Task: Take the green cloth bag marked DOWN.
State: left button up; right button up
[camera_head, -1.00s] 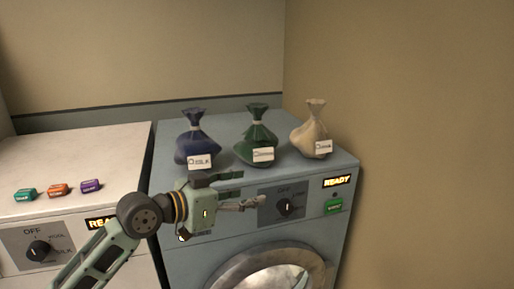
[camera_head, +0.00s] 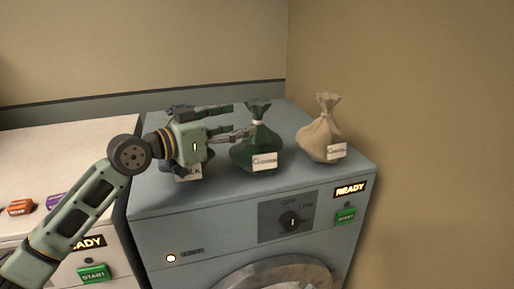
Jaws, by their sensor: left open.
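The green cloth bag (camera_head: 256,153) stands upright on the grey-blue machine, tied at the neck, with a white tag at its lower front whose writing is too small to read. My left gripper (camera_head: 240,120) is open and empty. Its fingers point right, with their tips close to the left side of the green bag's neck. I cannot tell whether they touch it. My right gripper is not in view.
A dark blue bag (camera_head: 170,169) is mostly hidden behind my left gripper; its tag shows "LK". A beige bag (camera_head: 319,142) stands to the right, near the wall. The machine's top (camera_head: 225,190) is clear in front. Small coloured packets (camera_head: 20,207) lie on the white machine.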

aim_at(256, 121)
pick_arm(q)
jog(key=shift+w+d+r+p, duration=0.15)
jog(key=shift+w+d+p, duration=0.15)
jog(key=shift+d+p, duration=0.25)
jog(key=shift+w+d+r+p, duration=0.1)
jog(key=shift+w+d+p, duration=0.25)
jog(key=shift+d, duration=0.35)
jog(key=p+x, duration=0.2)
jog(key=x, duration=0.1)
jog(key=shift+d+f, duration=0.1)
jog(key=shift+f, duration=0.05)
jog(key=shift+w+d+f, duration=0.1)
jog(key=shift+w+d, duration=0.15)
jog(key=shift+w+d+f, duration=0.15)
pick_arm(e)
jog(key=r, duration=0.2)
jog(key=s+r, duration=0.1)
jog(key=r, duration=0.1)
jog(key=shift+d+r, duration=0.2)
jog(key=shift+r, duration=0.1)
pick_arm(q)
jog(key=shift+c, duration=0.6)
jog(key=c, duration=0.6)
grip_shut()
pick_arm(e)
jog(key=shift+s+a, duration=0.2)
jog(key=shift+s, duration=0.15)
